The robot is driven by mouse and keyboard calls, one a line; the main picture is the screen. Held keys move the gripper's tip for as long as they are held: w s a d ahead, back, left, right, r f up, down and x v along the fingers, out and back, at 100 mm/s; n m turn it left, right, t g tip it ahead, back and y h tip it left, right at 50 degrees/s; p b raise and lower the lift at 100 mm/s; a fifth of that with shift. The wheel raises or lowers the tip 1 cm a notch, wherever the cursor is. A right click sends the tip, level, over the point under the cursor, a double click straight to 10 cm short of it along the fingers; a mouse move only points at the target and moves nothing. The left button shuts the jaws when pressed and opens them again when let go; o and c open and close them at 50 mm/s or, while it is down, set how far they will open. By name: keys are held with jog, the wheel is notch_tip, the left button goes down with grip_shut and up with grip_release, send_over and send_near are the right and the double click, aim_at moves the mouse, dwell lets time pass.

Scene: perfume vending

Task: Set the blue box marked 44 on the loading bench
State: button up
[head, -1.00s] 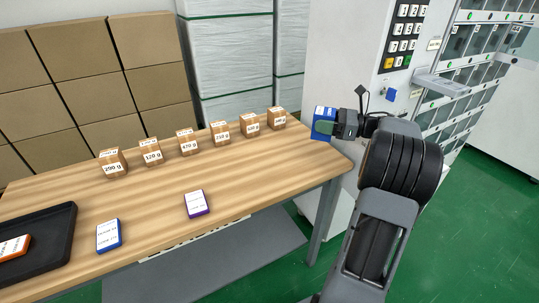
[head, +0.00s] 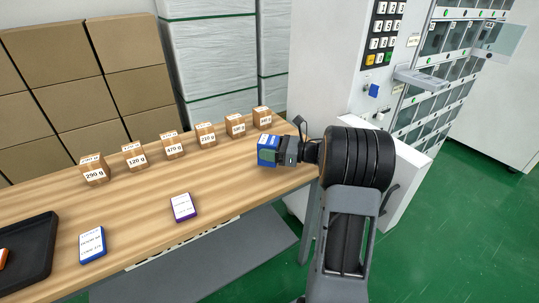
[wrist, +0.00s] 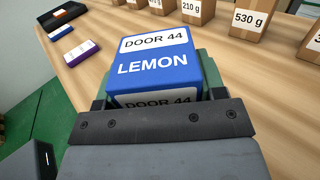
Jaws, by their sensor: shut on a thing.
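The blue box (wrist: 152,65) reads "DOOR 44" and "LEMON" in the wrist view. My gripper (wrist: 155,100) is shut on it, with green pads at its sides. In the head view the blue box (head: 267,152) is at the right end of the wooden loading bench (head: 225,180), held by my gripper (head: 276,151) over the bench top. I cannot tell whether the box touches the bench.
Several brown weight boxes (head: 169,146) stand along the bench's back edge. A purple-edged box (head: 183,207), another blue-edged box (head: 92,245) and a black tray (head: 40,245) lie to the left. Bare wood surrounds the held box. A machine with a keypad (head: 382,35) stands right.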

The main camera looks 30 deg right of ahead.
jog(key=shift+f, duration=1.25)
jog(key=shift+f+b, duration=0.25)
jog(key=shift+b, duration=0.25)
jog(key=o, duration=1)
jog(key=shift+r, duration=0.15)
jog(key=shift+r+p, duration=0.25)
jog(key=shift+p, duration=0.3)
jog(key=b+v, duration=0.1)
jog(key=v, duration=1.1)
jog(key=shift+s+f, duration=0.15)
